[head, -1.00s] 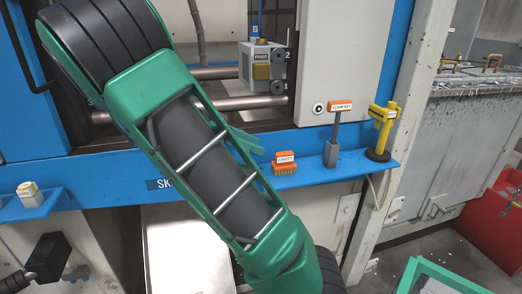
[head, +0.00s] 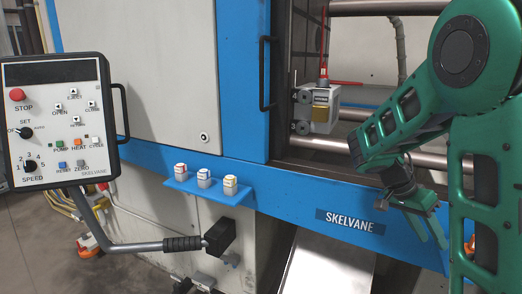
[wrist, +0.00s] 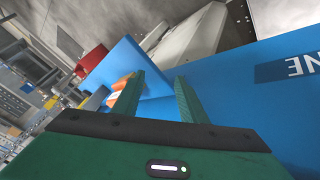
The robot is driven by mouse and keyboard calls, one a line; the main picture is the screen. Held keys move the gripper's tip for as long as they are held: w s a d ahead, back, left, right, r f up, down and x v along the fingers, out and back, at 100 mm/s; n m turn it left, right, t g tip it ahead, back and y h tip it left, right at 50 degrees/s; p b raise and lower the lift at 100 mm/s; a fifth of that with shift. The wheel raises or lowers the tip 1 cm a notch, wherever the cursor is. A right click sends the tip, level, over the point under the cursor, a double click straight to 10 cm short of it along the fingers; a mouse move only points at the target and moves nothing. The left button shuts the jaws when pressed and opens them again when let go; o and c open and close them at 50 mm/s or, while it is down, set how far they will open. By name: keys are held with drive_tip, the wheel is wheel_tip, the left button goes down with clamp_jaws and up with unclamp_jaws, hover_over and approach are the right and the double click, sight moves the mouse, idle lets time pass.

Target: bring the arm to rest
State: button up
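My green arm (head: 425,110) is bent at the right of the head view, in front of the blue machine frame. My gripper (head: 433,240) hangs low at the right, by the blue beam and right of the SKELVANE label (head: 351,221). In the wrist view the two green fingers of my gripper (wrist: 160,77) stand apart with nothing held between them. An orange-and-white thing (wrist: 121,90) shows beyond the left finger, partly hidden by it.
A control panel (head: 55,125) on a grey bracket stands at the left. A small blue shelf (head: 205,188) holds three labelled blocks. A grey block unit (head: 317,107) is in the machine opening. A pale chute (head: 325,268) slopes below the label.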

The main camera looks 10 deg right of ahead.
drive_tip(key=s+a+r+n+t+y, duration=0.2)
drive_tip(key=a+n+t+y, duration=0.5)
drive_tip(key=a+n, duration=1.05)
drive_tip(key=s+d+f+m+g, duration=0.1)
drive_tip(key=s+d+m, duration=0.3)
drive_tip(key=s, duration=0.4)
drive_tip(key=s+d+m+g, duration=0.3)
drive_tip(key=s+d+m, duration=0.1)
drive_tip(key=s, duration=0.5)
drive_tip(key=shift+d+f, duration=0.3)
drive_tip(key=shift+f, duration=0.1)
drive_tip(key=shift+c, duration=0.5)
drive_tip(key=shift+c, duration=0.4)
